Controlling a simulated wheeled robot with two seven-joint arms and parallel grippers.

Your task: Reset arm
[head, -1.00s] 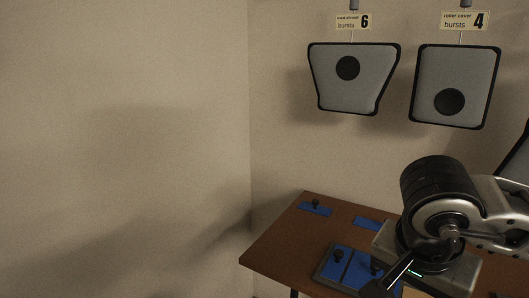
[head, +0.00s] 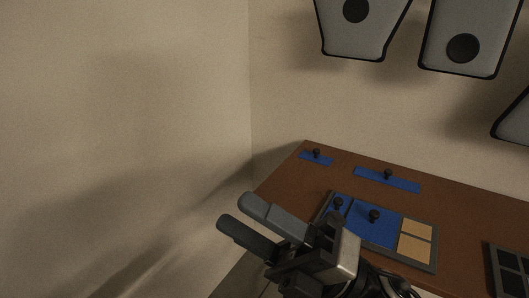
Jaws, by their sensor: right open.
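My right gripper (head: 245,222) is in the head view at the lower middle, in front of the near left edge of the brown table (head: 460,207). Its two grey fingers point to the upper left and stand apart, with nothing between them. Its wrist and body hide part of the table's near side. My left gripper is not in view.
A framed board (head: 431,228) with blue and tan pieces and black knobs lies just beyond my gripper. Blue knobbed strips lie farther back, one at the left (head: 316,158), one at centre (head: 387,180). A dark tray (head: 493,262) is at right. Grey panels (head: 371,32) hang above.

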